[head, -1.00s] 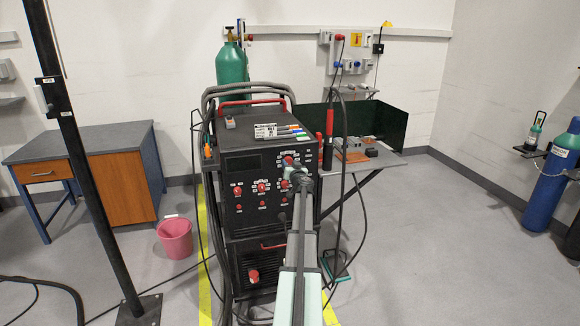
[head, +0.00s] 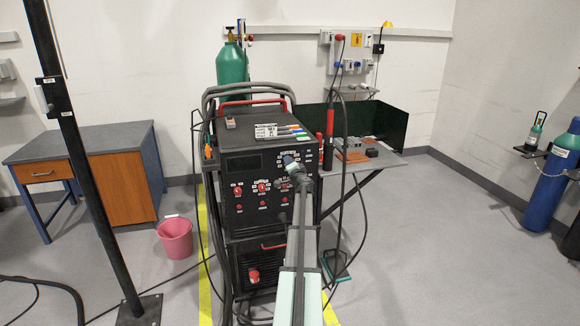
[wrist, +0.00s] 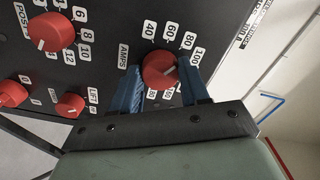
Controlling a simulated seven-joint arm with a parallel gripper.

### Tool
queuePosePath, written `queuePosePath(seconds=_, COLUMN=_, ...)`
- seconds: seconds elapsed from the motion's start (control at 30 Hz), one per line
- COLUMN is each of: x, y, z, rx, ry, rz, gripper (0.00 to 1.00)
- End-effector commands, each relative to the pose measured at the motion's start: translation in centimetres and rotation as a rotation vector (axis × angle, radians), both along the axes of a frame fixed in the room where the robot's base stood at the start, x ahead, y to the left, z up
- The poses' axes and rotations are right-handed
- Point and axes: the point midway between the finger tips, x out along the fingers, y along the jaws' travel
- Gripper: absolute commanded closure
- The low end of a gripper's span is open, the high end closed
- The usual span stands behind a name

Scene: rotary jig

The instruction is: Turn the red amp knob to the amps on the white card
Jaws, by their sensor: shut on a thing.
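The red amp knob (wrist: 160,70) sits on the black panel in the wrist view, by the label AMPS and a ring of white number tags that includes 40, 60, 80 and 100. My gripper (wrist: 164,86) has its two blue fingers on either side of the knob and is shut on it. In the head view my gripper (head: 289,160) is at the upper right of the machine front and covers the knob. The white card (head: 265,131) lies on top of the machine; its writing is too small to read. The knob's pointer setting is unclear.
The black welding machine (head: 235,220) carries other red knobs, including one (wrist: 50,32) beside the POSTFLOW-like label. Several coloured markers (head: 292,130) lie by the card. A dark cable hangs right of the machine, near my arm. A pink bucket (head: 175,238) stands at left.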

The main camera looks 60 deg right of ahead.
Motion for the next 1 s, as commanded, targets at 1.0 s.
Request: queuePosePath(seconds=1.0, x=-0.04, y=0.06, z=0.01, rx=0.307, ry=-0.306, rz=0.000, gripper=0.85)
